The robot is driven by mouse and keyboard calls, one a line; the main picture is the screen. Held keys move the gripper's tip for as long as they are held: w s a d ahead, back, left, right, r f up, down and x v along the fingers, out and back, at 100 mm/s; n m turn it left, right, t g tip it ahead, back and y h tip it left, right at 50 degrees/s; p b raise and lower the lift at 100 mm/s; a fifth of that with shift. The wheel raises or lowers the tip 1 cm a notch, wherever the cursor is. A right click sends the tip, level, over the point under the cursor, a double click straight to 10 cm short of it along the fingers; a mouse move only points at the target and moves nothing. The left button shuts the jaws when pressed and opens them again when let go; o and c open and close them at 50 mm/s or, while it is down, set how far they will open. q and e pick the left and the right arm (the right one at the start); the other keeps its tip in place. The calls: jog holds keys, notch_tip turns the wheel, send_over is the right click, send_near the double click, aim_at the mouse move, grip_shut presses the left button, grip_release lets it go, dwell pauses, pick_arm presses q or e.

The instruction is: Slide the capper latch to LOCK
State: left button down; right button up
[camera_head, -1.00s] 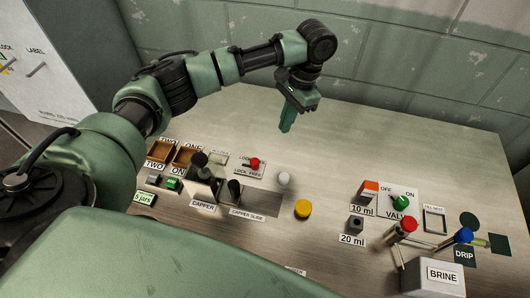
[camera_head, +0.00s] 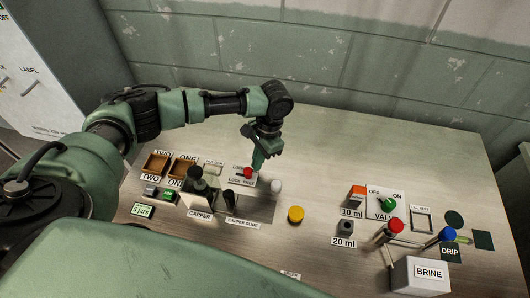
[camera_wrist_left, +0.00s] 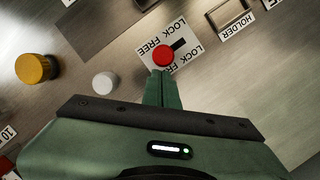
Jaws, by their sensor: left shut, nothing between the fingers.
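The capper latch has a red knob (camera_head: 248,173) on a white plate marked LOCK and FREE, behind the capper slide. In the left wrist view the red knob (camera_wrist_left: 163,56) sits beside a dark slot in the plate (camera_wrist_left: 186,62), at the slot's FREE end as far as I can tell. My left gripper (camera_head: 258,165) is shut and empty, pointing down right at the knob's back side. In the left wrist view its fingertips (camera_wrist_left: 162,74) are at the knob's near edge; whether they touch it I cannot tell. My right gripper is not in view.
The black capper (camera_head: 196,185) and the capper slide (camera_head: 230,200) stand in front. A white round piece (camera_head: 275,187) and a yellow button (camera_head: 296,214) are to the right. The valve plate (camera_head: 372,207) and brine box (camera_head: 420,277) lie farther right. The back of the table is clear.

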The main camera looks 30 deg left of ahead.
pick_arm(q)
jog(key=shift+f, duration=0.1)
jog(key=a+p, duration=0.1)
jog(key=s+a+p, duration=0.1)
jog(key=a, duration=0.1)
jog(key=shift+a+r, duration=0.15)
jog(key=shift+r, duration=0.05)
jog(key=shift+a+f, duration=0.15)
jog(key=shift+a, duration=0.05)
jog(key=shift+d, duration=0.1)
